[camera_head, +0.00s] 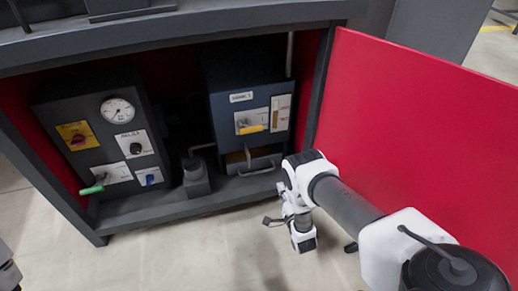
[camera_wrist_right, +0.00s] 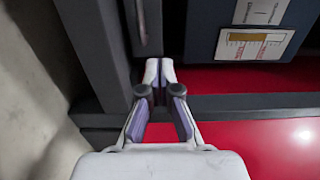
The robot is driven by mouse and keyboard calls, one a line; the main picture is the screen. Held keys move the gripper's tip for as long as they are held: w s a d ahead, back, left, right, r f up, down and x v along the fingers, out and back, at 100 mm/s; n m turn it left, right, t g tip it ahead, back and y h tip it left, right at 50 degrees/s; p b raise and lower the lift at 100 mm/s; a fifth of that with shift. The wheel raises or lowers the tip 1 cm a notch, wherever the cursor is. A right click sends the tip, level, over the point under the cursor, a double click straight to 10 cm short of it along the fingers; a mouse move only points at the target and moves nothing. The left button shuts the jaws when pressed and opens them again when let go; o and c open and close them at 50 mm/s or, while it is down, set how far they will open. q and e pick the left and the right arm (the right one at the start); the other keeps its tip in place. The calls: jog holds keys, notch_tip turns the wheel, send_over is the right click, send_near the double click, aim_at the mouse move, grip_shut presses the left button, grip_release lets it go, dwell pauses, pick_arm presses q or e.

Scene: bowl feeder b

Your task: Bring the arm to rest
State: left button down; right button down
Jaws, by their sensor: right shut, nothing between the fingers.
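My right arm (camera_head: 345,205) reaches in from the right, in front of the open cabinet and beside its red door (camera_head: 425,110). Its white wrist hangs low near the cabinet's lower front edge. In the right wrist view my right gripper (camera_wrist_right: 158,72) is shut, fingertips together, with nothing between them. A dark grey post (camera_wrist_right: 145,28) shows just beyond the tips; I cannot tell whether they touch it. My left gripper is not in view.
The cabinet holds a dark panel with a gauge (camera_head: 117,110), a green-handled lever (camera_head: 92,189), a small dark block (camera_head: 196,178) and a blue-grey box (camera_head: 235,82) with a yellow handle. The open door stands close behind my arm. Bare floor (camera_head: 190,260) lies in front.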

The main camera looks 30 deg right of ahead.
jog(key=w+a+r+p, duration=0.1)
jog(key=w+a+r, duration=0.15)
jog(key=r, duration=0.35)
jog(key=w+a+r+p, duration=0.1)
jog(key=w+a+r, duration=0.1)
jog(key=w+r, duration=0.3)
jog(key=s+a+r+n+g+y+p, duration=0.1)
jog(key=s+a+n+g+y+p, duration=0.1)
jog(key=s+a+n+g, duration=0.25)
jog(key=s+a+f+n+g+y, duration=0.15)
jog(key=s+n+g, duration=0.6)
jog(key=s, duration=0.85)
jog(key=s+a+f+n+g+y, duration=0.1)
jog(key=s+a+n+g, duration=0.4)
jog(key=s, duration=1.2)
notch_tip(320, 180, up, 38)
jog(key=d+n+p, duration=0.2)
jog(key=n+p, duration=0.1)
jog(key=p, duration=3.5)
jog(key=shift+w+g, duration=0.25)
jog(key=shift+g, duration=0.05)
jog(key=shift+d+h, duration=0.1)
jog(key=shift+h, duration=0.15)
